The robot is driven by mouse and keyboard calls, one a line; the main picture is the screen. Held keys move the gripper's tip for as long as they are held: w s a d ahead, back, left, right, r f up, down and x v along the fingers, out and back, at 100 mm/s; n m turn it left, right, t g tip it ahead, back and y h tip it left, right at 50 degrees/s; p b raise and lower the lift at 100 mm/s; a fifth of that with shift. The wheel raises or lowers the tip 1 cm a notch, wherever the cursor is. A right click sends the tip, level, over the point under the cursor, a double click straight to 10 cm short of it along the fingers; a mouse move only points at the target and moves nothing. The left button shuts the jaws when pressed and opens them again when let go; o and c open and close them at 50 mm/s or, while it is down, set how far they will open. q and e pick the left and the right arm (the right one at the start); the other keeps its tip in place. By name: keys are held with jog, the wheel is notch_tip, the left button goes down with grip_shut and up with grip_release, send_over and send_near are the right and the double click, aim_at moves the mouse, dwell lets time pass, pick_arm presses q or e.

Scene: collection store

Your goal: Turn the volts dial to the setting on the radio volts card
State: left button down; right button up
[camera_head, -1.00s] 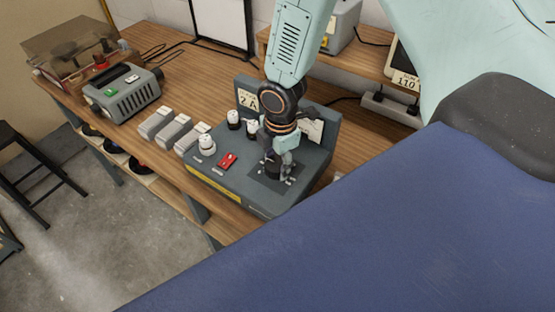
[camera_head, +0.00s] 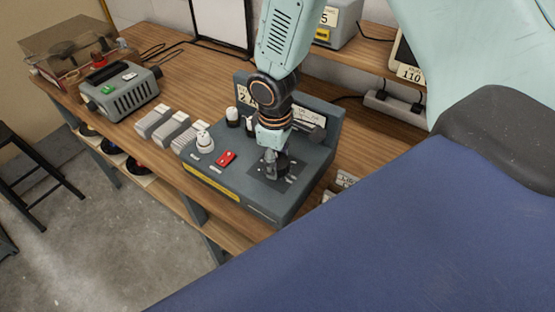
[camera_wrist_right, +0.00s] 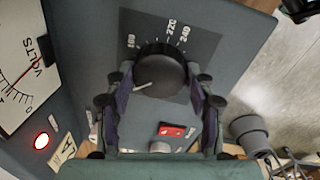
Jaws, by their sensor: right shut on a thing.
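The volts dial (camera_wrist_right: 160,70) is a round black knob with a white pointer line, on a dark plate of the grey panel. In the wrist view, scale marks 220 and 240 read beyond it; another number is hard to read. The pointer line runs toward the lower left, away from those numbers. My right gripper (camera_wrist_right: 160,88) is shut on the dial, one finger at each side. In the head view, my right gripper (camera_head: 274,163) hides part of the dial. A card reading 110 (camera_head: 408,75) is on a cream-framed device on the shelf. My left gripper is out of view.
The panel (camera_head: 225,183) also carries a red switch (camera_head: 226,158), white-topped knobs (camera_head: 204,141) and a volts meter (camera_wrist_right: 22,75) with a lit red lamp (camera_wrist_right: 41,141). Grey blocks (camera_head: 172,130) and a grey appliance (camera_head: 128,95) stand left on the wooden bench.

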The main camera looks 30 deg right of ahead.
jog(key=m, duration=0.3)
jog(key=shift+s+f+m, duration=0.2)
jog(key=shift+m, duration=0.2)
jog(key=m, duration=0.3)
jog(key=shift+m+g+b, duration=0.3)
jog(key=shift+b, duration=0.05)
jog(key=m, duration=0.3)
jog(key=shift+m, duration=0.4)
jog(key=m, duration=0.2)
jog(key=shift+m+p, duration=0.35)
jog(key=shift+m, duration=0.05)
jog(key=m+p, duration=0.1)
jog(key=m, duration=0.4)
jog(key=shift+w+r+g+p, duration=0.1)
jog(key=shift+g+p, duration=0.25)
jog(key=shift+g, duration=0.05)
jog(key=m+p, duration=0.1)
jog(key=m, duration=0.2)
jog(key=shift+m+p, duration=0.35)
jog(key=shift+m, duration=0.05)
jog(key=shift+w+m+y+p, duration=0.1)
jog(key=shift+m+y+p, duration=0.2)
jog(key=shift+m+p, duration=1)
jog(key=shift+m+b, duration=0.3)
jog(key=shift+m, duration=0.1)
